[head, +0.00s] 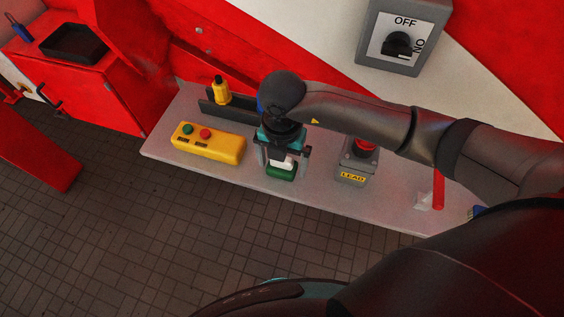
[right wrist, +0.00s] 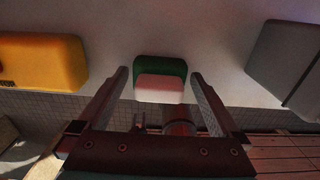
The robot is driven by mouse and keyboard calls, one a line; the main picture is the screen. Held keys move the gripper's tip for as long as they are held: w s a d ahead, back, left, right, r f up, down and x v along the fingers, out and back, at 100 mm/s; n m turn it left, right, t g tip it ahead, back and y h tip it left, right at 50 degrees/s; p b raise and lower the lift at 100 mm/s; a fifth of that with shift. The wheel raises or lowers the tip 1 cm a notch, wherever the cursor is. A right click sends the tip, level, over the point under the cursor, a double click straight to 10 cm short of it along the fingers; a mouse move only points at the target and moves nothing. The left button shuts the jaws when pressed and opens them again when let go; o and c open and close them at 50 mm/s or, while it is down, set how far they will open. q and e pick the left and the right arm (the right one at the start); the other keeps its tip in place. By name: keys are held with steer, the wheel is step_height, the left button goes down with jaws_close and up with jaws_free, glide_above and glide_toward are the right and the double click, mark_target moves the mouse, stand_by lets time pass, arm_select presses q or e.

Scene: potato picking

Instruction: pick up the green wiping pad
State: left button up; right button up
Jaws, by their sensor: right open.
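The green wiping pad (head: 281,173) lies on the grey shelf (head: 225,172), near its front edge, with a pale block-like part on it. In the right wrist view the green pad (right wrist: 160,66) sits centred, the pale part towards the camera. My right gripper (head: 281,168) is open and points down over the pad. Its two fingers stand on either side of the pad, and gaps show between each finger and the pad in the right wrist view. The gripper and wrist hide part of the pad in the head view. My left gripper is not in view.
A yellow button box (head: 222,147) is left of the pad, and a grey box labelled LEAD (head: 353,172) is right. A yellow bottle (head: 221,93) stands at the back by a dark rail. A grey OFF/ON switch box (head: 373,60) is on the wall.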

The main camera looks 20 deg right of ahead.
steer(key=shift+f, duration=0.1)
steer(key=c, duration=1.2)
